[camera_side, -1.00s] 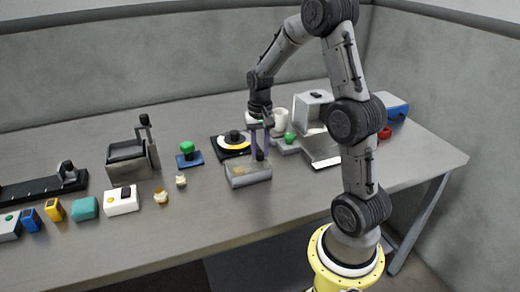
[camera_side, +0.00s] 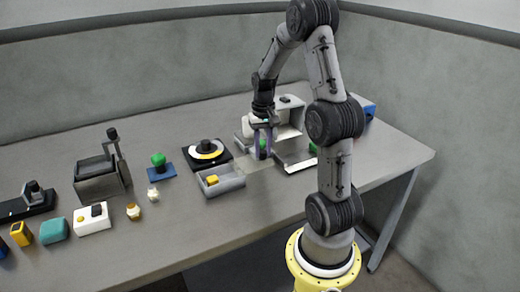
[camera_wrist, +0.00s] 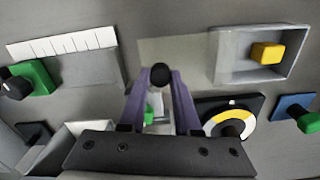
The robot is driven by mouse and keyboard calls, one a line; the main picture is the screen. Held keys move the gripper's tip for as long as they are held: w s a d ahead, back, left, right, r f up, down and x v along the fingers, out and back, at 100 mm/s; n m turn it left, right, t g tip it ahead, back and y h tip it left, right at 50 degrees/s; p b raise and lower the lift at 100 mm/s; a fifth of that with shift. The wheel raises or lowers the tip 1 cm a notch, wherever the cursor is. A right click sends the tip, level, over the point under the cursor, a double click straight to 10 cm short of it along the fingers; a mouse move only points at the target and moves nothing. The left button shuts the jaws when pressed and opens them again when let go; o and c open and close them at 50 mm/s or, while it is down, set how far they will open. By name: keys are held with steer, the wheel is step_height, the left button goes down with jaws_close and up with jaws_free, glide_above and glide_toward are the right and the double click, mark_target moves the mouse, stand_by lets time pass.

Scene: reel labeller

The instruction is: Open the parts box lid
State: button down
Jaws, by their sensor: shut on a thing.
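The grey parts box (camera_side: 237,182) stands open on the table, and a yellow block (camera_side: 212,180) lies inside. In the wrist view the box (camera_wrist: 222,60) with its yellow block (camera_wrist: 267,52) is at the upper right. My gripper (camera_side: 262,155) is to the right of the box in the side view. It is shut on the black knob (camera_wrist: 160,76) of the clear lid. The see-through lid (camera_wrist: 190,55) shows as a pale sheet beside the box opening; whether it touches the table is hard to tell.
A dial with a yellow and white ring (camera_side: 206,149) sits behind the box. A grey machine (camera_side: 290,118) with a pale tray (camera_side: 292,160) stands right of my gripper. A green knob on a blue base (camera_side: 159,166) is at the left.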

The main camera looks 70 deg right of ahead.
steer(key=c, duration=0.6)
jaws_free()
steer(key=shift+s+d, duration=0.15)
step_height(320, 180, up, 14)
steer(key=w+a+r+n+t+h, duration=0.1)
steer(key=a+r+n, duration=0.2)
steer(key=a, duration=0.5)
steer(key=w+a+r+n+t, duration=0.1)
steer(key=w+a+r+n, duration=0.15)
steer(key=a, duration=0.55)
steer(key=s+a+f+n+t, duration=0.1)
steer(key=s+a+f+n, duration=0.1)
steer(key=s+a, duration=0.3)
steer(key=s+a+f+n+t+y, duration=0.1)
steer(key=s+a+f+n+t, duration=0.1)
steer(key=s+a, duration=0.3)
steer(key=a+f+n, duration=0.1)
steer(key=a, duration=0.1)
steer(key=shift+a+n+t, duration=0.3)
steer(key=shift+a+n, duration=0.05)
